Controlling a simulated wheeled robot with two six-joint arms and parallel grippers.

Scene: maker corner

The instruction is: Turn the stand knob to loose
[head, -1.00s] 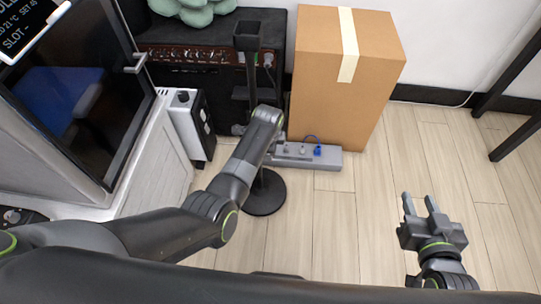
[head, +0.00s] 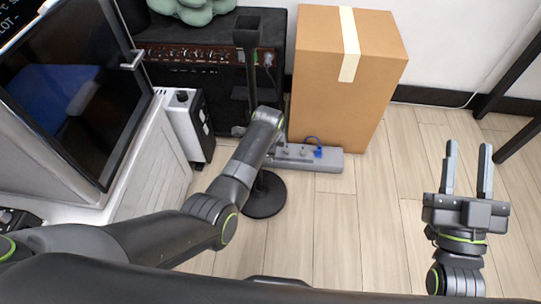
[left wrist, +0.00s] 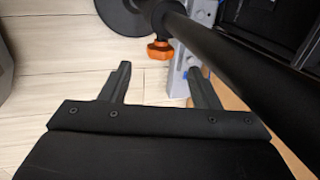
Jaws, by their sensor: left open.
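The stand (head: 264,195) is a dark pole on a round black base, partly hidden behind my left arm in the head view. In the left wrist view its pole (left wrist: 235,70) runs diagonally across the right side. An orange knob (left wrist: 160,50) sits beside the pole, above and between my left fingertips in the picture. My left gripper (left wrist: 157,72) is open, with nothing between its fingers; contact with the knob cannot be told. In the head view the knob and left gripper are hidden. My right gripper (head: 468,148) is open and empty over the floor at the right.
A cardboard box (head: 330,90) stands behind a grey power strip (head: 325,163) with a blue plug. A black amplifier (head: 200,90) is behind the stand. A white cabinet (head: 150,165) is at the left. The floor (head: 330,240) at front centre and right is clear.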

